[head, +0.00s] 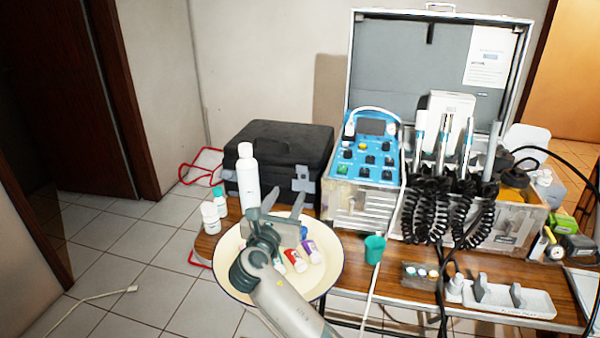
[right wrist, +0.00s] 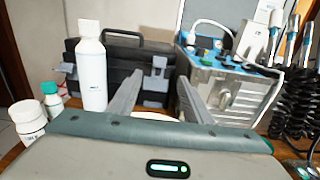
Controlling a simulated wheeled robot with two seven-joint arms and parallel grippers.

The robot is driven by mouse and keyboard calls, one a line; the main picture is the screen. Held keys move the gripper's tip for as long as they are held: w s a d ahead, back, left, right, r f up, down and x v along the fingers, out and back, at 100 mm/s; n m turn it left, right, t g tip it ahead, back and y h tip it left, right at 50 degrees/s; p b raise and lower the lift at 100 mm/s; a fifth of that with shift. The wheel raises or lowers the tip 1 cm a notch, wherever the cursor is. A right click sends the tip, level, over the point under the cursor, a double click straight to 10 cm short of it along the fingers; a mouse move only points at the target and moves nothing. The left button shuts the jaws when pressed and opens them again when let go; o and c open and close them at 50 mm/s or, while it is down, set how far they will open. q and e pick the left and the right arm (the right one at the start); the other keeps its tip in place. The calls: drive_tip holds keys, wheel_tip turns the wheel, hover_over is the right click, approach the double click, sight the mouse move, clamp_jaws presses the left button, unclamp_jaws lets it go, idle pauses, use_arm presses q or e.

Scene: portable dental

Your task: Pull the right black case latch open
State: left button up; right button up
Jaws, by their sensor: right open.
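The black case (head: 283,150) stands closed at the back left of the wooden table, beside the blue-topped unit. Its grey right latch (head: 303,179) is on the front face and looks closed; it also shows in the right wrist view (right wrist: 159,67). The left latch (right wrist: 68,70) is at the left end of that face. My right gripper (head: 277,206) is open and empty, in front of the case above the bowl. In the right wrist view its fingers (right wrist: 160,77) point at the case, with the right latch between them in the picture, apart from it. My left gripper is out of view.
A tall white bottle (head: 249,178) stands left of my right gripper, with small bottles (head: 210,217) further left. A cream bowl (head: 231,270) with small vials lies below the gripper. The blue-topped unit (head: 364,160) and coiled black hoses (head: 432,210) stand to the right.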

sight(302, 169)
drive_tip(key=x, duration=1.2)
drive_tip(key=shift+w+d+f+b, duration=0.1)
drive_tip(key=shift+w+b, duration=0.15)
drive_tip(key=shift+b, duration=0.1)
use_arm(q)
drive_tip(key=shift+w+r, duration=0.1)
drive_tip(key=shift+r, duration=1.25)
use_arm(e)
drive_tip(key=shift+w+d, duration=0.15)
drive_tip(key=shift+w, duration=0.3)
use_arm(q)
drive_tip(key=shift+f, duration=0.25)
use_arm(e)
clamp_jaws()
